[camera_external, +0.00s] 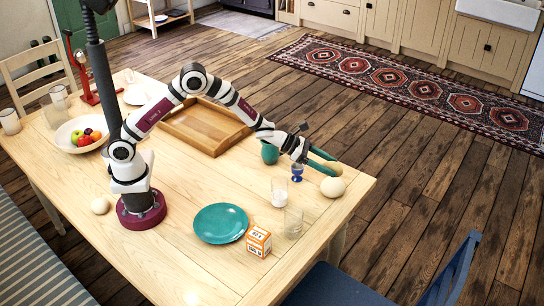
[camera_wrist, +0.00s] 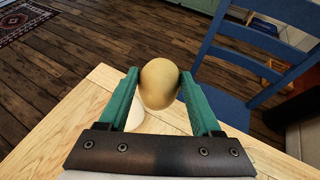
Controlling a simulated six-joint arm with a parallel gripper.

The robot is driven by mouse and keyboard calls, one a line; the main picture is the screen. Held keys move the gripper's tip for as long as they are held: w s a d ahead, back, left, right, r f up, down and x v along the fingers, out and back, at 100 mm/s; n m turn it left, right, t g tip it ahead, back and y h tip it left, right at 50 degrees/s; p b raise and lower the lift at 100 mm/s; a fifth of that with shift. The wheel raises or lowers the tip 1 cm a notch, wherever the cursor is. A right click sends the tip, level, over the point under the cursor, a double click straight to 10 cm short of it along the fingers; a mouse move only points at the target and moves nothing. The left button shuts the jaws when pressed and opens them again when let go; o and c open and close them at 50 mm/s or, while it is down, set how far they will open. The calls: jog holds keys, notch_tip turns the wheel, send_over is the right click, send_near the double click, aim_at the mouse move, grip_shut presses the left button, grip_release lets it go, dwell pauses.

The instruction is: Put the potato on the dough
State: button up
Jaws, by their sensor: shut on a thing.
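The potato (camera_wrist: 159,84) is brown and rounded. In the wrist view it sits between the two green fingers of my gripper (camera_wrist: 160,92), which is shut on it. In the external view my gripper (camera_external: 327,160) is over the right corner of the table, with the potato (camera_external: 336,166) at its tips. The dough (camera_external: 333,187) is a pale round lump on the table, just below the potato. In the wrist view the dough (camera_wrist: 136,117) shows only in part behind the potato and a finger. I cannot tell whether potato and dough touch.
A blue egg cup (camera_external: 297,173), a teal mug (camera_external: 270,153), a white candle or cup (camera_external: 278,191) and a clear glass (camera_external: 293,222) stand near the dough. A teal plate (camera_external: 220,223), an orange box (camera_external: 258,241) and a wooden tray (camera_external: 205,127) are further left. The table edge is close.

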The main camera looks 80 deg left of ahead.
aim_at(330, 179)
jog(key=w+a+f, duration=0.1)
jog(key=a, duration=0.1)
jog(key=w+a+f, duration=0.2)
jog(key=a, duration=0.1)
jog(key=shift+a+f, duration=0.3)
jog(key=shift+f, duration=0.1)
jog(key=shift+a+f, duration=0.15)
jog(key=shift+f, duration=2)
jog(key=shift+f, duration=0.1)
jog(key=o, duration=1.5)
jog(key=shift+c, duration=0.2)
